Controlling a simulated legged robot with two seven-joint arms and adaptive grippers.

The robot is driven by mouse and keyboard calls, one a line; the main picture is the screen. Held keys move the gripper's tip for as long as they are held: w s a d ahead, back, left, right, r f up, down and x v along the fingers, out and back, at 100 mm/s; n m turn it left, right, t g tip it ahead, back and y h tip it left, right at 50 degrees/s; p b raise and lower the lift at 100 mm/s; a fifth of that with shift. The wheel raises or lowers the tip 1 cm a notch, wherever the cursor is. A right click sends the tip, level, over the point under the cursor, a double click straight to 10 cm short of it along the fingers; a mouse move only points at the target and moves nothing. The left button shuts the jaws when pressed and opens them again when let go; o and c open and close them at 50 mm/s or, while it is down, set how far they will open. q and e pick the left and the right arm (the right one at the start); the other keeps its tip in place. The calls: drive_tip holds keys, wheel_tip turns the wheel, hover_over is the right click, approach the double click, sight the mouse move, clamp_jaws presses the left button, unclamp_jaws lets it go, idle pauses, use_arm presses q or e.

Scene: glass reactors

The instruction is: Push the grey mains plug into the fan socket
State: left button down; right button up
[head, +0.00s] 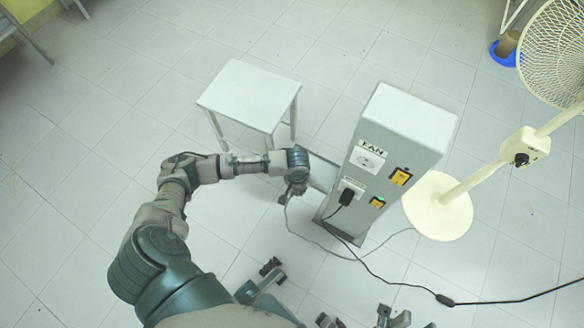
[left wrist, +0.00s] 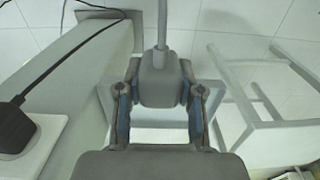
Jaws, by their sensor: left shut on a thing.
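My left gripper (head: 296,188) is shut on the grey mains plug, in front of and to the left of the socket pillar. In the left wrist view the grey plug (left wrist: 158,80) sits between the two fingers (left wrist: 160,108), its grey cable running up out of the picture. In the head view the plug itself is mostly hidden by the gripper. The fan socket (head: 368,160) is a round, empty outlet on a white plate under the FAN label, on the pillar's face. The plug is apart from it.
A black plug (head: 346,197) fills the lower socket beside a green-lit switch (head: 378,202). A yellow switch (head: 401,176) is beside the fan socket. A white stool (head: 249,93) stands behind my arm. A cream fan (head: 440,205) stands right. Cables cross the floor.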

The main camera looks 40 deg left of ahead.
use_arm(q)
drive_tip(key=shift+s+d+p, duration=0.4)
drive_tip(key=shift+s+d, duration=0.1)
drive_tip(key=shift+s, duration=0.15)
drive_tip(key=shift+s+d+r+p, duration=0.15)
drive_tip(key=shift+s+r+p, duration=0.2)
drive_tip(key=shift+s+p, duration=0.3)
use_arm(e)
drive_tip(key=shift+w+a+f+n+g+y+p, duration=0.6)
drive_tip(key=shift+w+f+n+g, duration=0.5)
drive_tip(key=shift+w+f+g, duration=1.9)
use_arm(q)
drive_tip(key=shift+s+d+r+p, duration=0.2)
drive_tip(key=shift+s+r+p, duration=0.15)
drive_tip(key=shift+s+p, duration=0.55)
drive_tip(key=shift+s+d+r+p, duration=0.25)
drive_tip(key=shift+s+r+p, duration=0.1)
drive_tip(key=shift+s+p, duration=0.5)
drive_tip(key=shift+s+d+r+p, duration=0.2)
drive_tip(key=shift+s+r+p, duration=0.15)
drive_tip(key=shift+s+p, duration=0.55)
use_arm(e)
wheel_tip(320, 180, down, 11)
drive_tip(key=s+d+g+h, duration=0.1)
drive_tip(key=d+g+h, duration=0.1)
drive_tip(key=g, duration=0.9)
drive_tip(key=shift+s+f+g+h, duration=0.15)
drive_tip(key=shift+s+g+h, duration=0.1)
drive_tip(key=shift+g+h, duration=0.05)
